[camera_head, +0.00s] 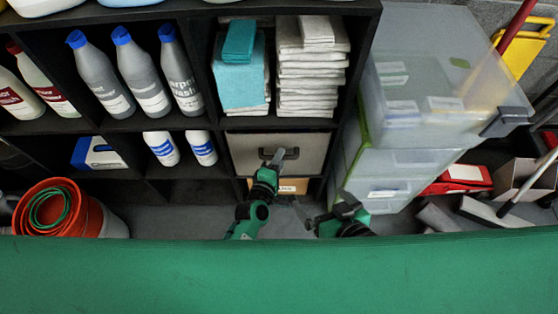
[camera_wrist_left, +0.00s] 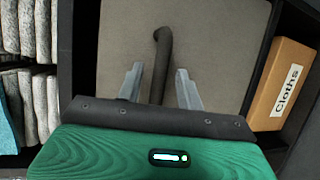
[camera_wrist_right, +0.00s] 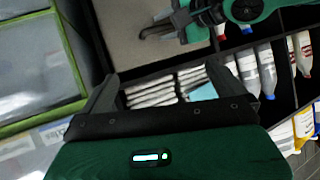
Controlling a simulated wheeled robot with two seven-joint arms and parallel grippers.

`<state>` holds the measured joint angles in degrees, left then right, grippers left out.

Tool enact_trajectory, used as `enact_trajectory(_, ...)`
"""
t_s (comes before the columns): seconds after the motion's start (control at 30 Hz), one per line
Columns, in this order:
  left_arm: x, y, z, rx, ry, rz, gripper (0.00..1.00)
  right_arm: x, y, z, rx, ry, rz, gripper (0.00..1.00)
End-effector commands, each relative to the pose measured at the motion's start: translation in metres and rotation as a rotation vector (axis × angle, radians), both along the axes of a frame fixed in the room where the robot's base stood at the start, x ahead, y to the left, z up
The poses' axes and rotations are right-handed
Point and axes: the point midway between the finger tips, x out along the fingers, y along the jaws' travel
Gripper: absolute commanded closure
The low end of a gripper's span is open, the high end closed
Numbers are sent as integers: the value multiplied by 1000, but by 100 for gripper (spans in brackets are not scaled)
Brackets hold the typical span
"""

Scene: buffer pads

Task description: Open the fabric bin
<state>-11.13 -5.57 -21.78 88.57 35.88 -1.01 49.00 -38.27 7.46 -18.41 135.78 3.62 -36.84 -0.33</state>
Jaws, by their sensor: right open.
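The fabric bin (camera_head: 245,152) is a grey-beige box front in a cubby of the black shelf, below the towels. Its front fills the middle of the left wrist view (camera_wrist_left: 220,45). A dark handle (camera_head: 291,154) is on the front; in the left wrist view the handle (camera_wrist_left: 161,60) runs between the fingers. My left gripper (camera_wrist_left: 159,82) is open around the handle, with gaps visible on both sides. My right gripper (camera_wrist_right: 158,85) is open and empty, lower and to the right of the bin in the head view (camera_head: 328,208).
Clear plastic drawers (camera_head: 415,160) stand close on the right. An orange bucket (camera_head: 85,215) is at the left.

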Motion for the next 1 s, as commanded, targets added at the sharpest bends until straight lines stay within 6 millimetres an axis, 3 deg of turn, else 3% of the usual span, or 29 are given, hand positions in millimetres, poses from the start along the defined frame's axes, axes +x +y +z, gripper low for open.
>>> enact_trajectory(0.03, 0, 0, 0, 0, 0, 0, 65, 0, 0, 0, 0, 0, 0, 0)
enact_trajectory(0.2, 0, 0, 0, 0, 0, 0, 98, 0, 0, 0, 0, 1, 0, 0)
enact_trajectory(0.23, 0, 0, 0, 0, 0, 0, 100, 0, 0, 0, 0, 1, 0, 0)
enact_trajectory(0.47, -2, 0, 0, 0, 0, 0, 100, 0, 0, 0, -1, 2, -1, 0)
enact_trajectory(0.67, -17, 0, 1, 2, 2, -2, 100, -1, -8, 2, -31, 51, -5, 0)
enact_trajectory(0.87, -57, 0, 2, 3, 5, -4, 100, -8, -28, 3, -102, 173, -19, 0)
enact_trajectory(1.0, -95, 0, 2, 2, 6, -3, 100, -17, -46, 4, -160, 282, -36, 0)
